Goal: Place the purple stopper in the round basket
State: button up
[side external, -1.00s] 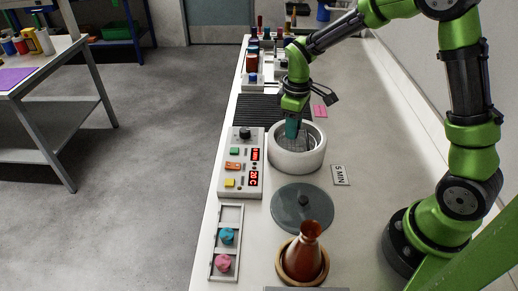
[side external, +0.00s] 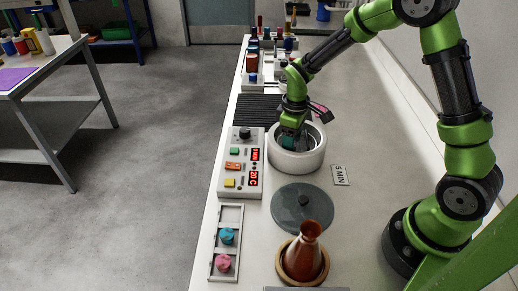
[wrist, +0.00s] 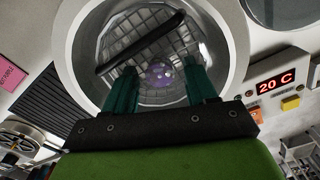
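The round wire-mesh basket (wrist: 152,20) sits inside a white cylindrical vessel (side external: 298,160). A dark bar (wrist: 140,43) crosses above its mesh in the wrist view. The purple stopper (wrist: 159,75) lies low inside the basket, between and beyond my fingertips. My gripper (wrist: 158,72) is open, with teal fingers on either side of the stopper and visible gaps to it. In the side view my gripper (side external: 289,141) reaches down into the vessel; the stopper is hidden there by the gripper and the wall.
A control box (side external: 241,162) reading 20 C stands left of the vessel. A rack (side external: 226,245) holds blue and pink stoppers. A "5 MIN" card (side external: 340,175) lies to the right.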

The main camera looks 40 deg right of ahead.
notch_tip(320, 180, up, 12)
jog(key=s+a+r+m+t+y, duration=0.1)
jog(key=s+a+r+m+t, duration=0.1)
jog(key=s, duration=0.6)
jog(key=s+a+r+m+t+y, duration=0.1)
jog(key=s+a+r+m+t, duration=0.1)
jog(key=s+r+m+t, duration=0.3)
jog(key=s+r+m, duration=0.1)
jog(key=s+r, duration=0.1)
jog(key=s, duration=0.2)
jog(key=shift+a+r+m, duration=0.3)
jog(key=shift+r, duration=0.05)
